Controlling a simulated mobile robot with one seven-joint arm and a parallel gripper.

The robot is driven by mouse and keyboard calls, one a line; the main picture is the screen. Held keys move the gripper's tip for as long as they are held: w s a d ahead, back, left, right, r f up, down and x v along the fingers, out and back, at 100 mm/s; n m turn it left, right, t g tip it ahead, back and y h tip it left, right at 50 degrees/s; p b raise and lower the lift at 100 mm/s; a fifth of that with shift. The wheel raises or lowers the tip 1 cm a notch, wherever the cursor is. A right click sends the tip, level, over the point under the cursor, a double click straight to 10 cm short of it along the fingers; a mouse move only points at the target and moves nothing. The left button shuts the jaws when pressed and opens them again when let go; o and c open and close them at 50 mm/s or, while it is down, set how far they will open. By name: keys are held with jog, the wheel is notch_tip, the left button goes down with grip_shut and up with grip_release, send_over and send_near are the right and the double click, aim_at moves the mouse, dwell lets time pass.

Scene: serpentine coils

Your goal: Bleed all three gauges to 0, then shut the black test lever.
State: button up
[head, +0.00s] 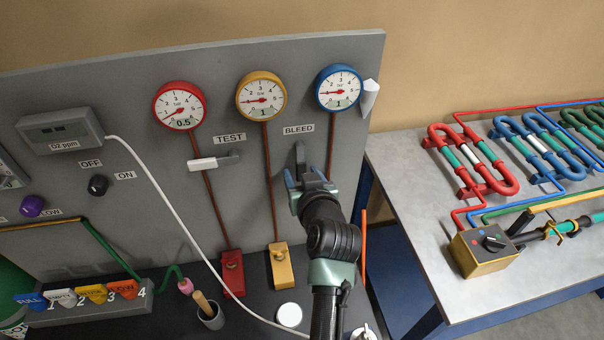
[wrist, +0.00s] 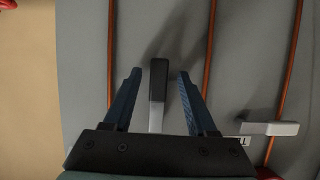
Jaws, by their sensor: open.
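The red gauge (head: 180,105) reads 0.5, the yellow gauge (head: 261,95) reads 1 and the blue gauge (head: 338,87) reads 1. Below the BLEED label, a dark lever (head: 299,156) stands upright on the grey panel. My gripper (head: 305,178) is open at this lever. In the wrist view, the lever (wrist: 158,82) lies between the two fingers, with a gap on each side. Below the TEST label, a lever with a white handle (head: 202,164) lies roughly level, and it also shows in the wrist view (wrist: 272,128). I see no black handle there.
A red block (head: 232,272) and a yellow block (head: 281,268) stand below their pipes. A white cable (head: 165,205) hangs left of the levers. A cup (head: 211,317) and a white round piece (head: 289,315) are on the dark bench. A table with coils (head: 420,215) is at right.

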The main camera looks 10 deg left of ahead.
jog(key=shift+s, duration=0.1)
jog(key=b+v, duration=0.3)
jog(key=v, duration=0.9)
jog(key=shift+s+d, duration=0.15)
jog(key=shift+s, duration=0.2)
jog(key=shift+r, duration=0.15)
notch_tip(320, 180, up, 25)
jog(key=d+m+t+h, duration=0.1)
jog(key=t+h, duration=0.1)
jog(key=t, duration=0.6)
jog(key=s+r+m+t+h, duration=0.1)
jog(key=s+r+t, duration=0.2)
jog(key=r, duration=0.6)
jog(key=s+r+m+t+h, duration=0.1)
jog(key=s+r+t, duration=0.2)
jog(key=s+r, duration=0.4)
notch_tip(320, 180, up, 2)
jog(key=shift+s+d+r+t, duration=0.1)
jog(key=shift+s+d+t, duration=0.2)
jog(key=shift+s+d, duration=0.1)
jog(key=shift+w, duration=0.1)
dwell(0.9)
